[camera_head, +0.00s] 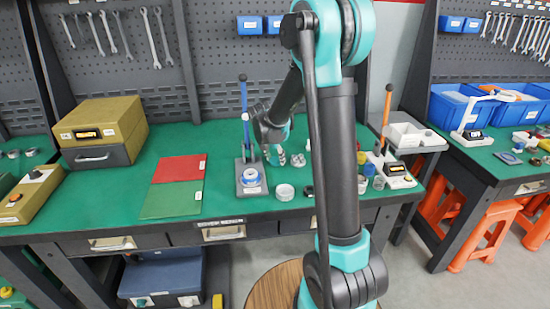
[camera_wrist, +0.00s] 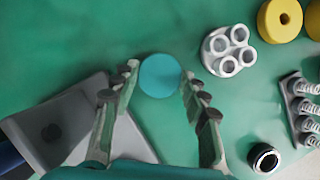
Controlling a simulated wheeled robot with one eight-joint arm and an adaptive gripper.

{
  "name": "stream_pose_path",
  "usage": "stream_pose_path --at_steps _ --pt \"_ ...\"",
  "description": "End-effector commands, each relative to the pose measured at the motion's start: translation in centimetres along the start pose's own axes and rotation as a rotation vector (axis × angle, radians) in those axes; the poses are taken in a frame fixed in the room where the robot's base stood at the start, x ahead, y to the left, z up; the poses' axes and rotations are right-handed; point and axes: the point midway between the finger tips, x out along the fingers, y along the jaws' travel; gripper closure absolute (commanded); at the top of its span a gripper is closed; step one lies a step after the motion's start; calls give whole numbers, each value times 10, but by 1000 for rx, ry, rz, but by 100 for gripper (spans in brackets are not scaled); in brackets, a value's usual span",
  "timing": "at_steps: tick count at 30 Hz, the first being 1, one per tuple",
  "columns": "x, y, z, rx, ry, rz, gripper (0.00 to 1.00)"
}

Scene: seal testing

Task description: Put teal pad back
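The teal pad (camera_wrist: 160,75) is a flat round disc on the green bench top in the wrist view. My gripper (camera_wrist: 159,72) is open, pointing down at it, with one finger on each side of the disc. A narrow gap shows between the pad and each fingertip, so it does not look gripped. In the head view my gripper (camera_head: 273,153) is low over the bench, just right of the small press stand, and the pad cannot be made out there.
A white holder with several round wells (camera_wrist: 229,50), yellow rings (camera_wrist: 279,18), a dark-rimmed ring (camera_wrist: 265,158) and a grey rack (camera_wrist: 301,108) lie to the right. The press stand (camera_head: 250,178) is close on the left. Red (camera_head: 180,168) and green (camera_head: 172,200) mats lie farther left.

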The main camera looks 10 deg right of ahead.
Motion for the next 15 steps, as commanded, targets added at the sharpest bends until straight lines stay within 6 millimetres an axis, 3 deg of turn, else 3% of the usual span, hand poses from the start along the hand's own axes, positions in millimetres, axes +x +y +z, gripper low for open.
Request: stream_pose_path --at_steps 1,5,15 --pt "0 0 0 0 0 0 51" --pt "0 0 0 0 0 0 35" --pt "-2 0 1 0 0 0 35"
